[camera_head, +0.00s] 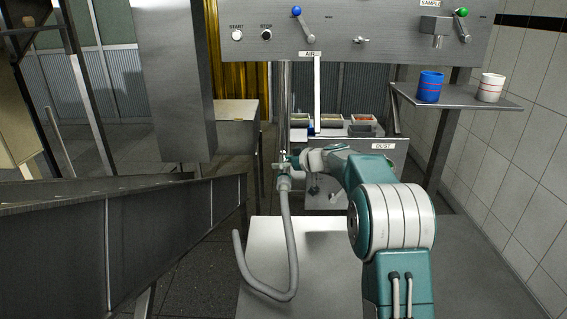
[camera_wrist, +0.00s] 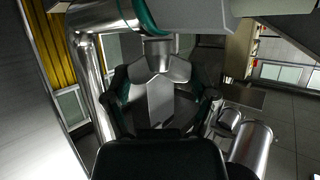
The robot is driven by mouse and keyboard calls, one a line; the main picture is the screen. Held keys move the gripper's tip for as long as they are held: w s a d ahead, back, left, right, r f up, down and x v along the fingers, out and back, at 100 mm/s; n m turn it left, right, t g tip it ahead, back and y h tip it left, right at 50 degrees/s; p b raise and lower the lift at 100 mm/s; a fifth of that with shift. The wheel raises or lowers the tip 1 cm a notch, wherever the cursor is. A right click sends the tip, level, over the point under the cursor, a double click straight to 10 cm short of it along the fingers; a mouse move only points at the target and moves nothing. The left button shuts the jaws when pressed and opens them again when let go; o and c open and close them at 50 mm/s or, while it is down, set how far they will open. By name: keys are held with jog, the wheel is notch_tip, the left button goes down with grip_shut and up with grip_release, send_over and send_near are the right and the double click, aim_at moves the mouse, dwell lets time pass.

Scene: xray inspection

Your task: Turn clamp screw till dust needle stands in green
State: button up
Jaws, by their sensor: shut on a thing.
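My gripper (camera_head: 284,161) reaches forward in the head view to the foot of a vertical metal pipe (camera_head: 287,105). In the wrist view, my gripper (camera_wrist: 160,85) has its dark and teal fingers closed on either side of a faceted metal piece (camera_wrist: 155,92). This seems to be the clamp screw, but its shape is partly hidden by the fingers. In the head view the screw is too small and covered to make out. A box marked DUST (camera_head: 383,146) stands right of my gripper. I see no dust needle or green band in either view.
A grey hose (camera_head: 290,240) hangs beside my gripper over a pale metal surface (camera_head: 320,285). A control panel (camera_head: 340,40) is above. A shelf (camera_head: 460,98) at right holds a blue cup (camera_head: 430,87) and a white cup (camera_head: 491,88). A metal chute (camera_head: 150,235) fills the left.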

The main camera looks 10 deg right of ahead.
jog(key=shift+m+t+h, duration=0.3)
jog(key=shift+m+h, duration=0.1)
jog(key=shift+a+m+t+h, duration=0.1)
jog(key=shift+m+t+h, duration=0.3)
jog(key=shift+m+h, duration=0.2)
jog(key=shift+f+m+t+h, duration=0.1)
jog(key=shift+m+t+h, duration=0.5)
jog(key=shift+m+h, duration=1.5)
jog(key=shift+h, duration=0.2)
jog(key=o, duration=1)
jog(key=shift+o, duration=0.2)
